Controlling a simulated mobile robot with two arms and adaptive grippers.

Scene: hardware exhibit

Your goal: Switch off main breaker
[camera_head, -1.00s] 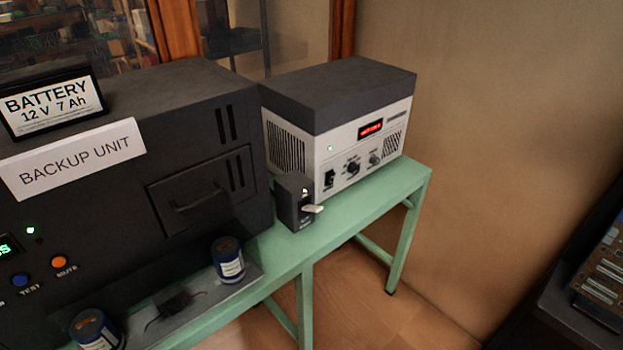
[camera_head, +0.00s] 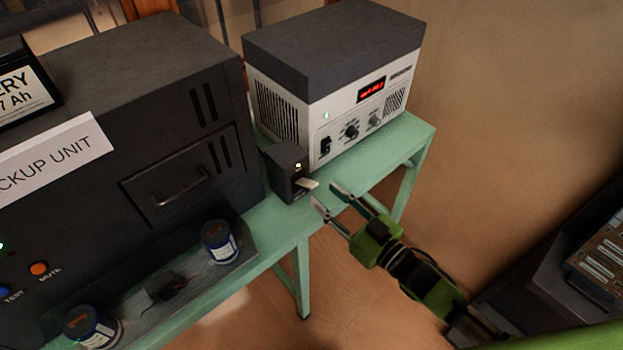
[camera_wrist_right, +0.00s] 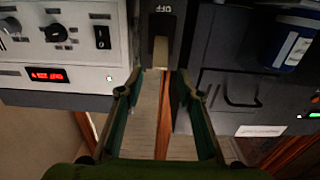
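The main breaker looks to be the small dark box (camera_head: 287,170) on the green table, between the black unit and the grey-white device. My right gripper (camera_head: 325,194) is open and empty just in front of the lever. In the right wrist view the lever (camera_wrist_right: 160,53) sits ahead of the gap between the two spread fingers (camera_wrist_right: 160,80), with an upside-down "OFF" mark on the box (camera_wrist_right: 163,22). I cannot tell whether any finger touches it. My left gripper is out of view.
The black backup unit (camera_head: 85,115) stands left of the breaker, the grey-white power device (camera_head: 330,90) behind it. Blue cans (camera_head: 220,242) stand on the ledge at the front. The green table (camera_head: 405,148) has bare top to the right; open floor lies beyond.

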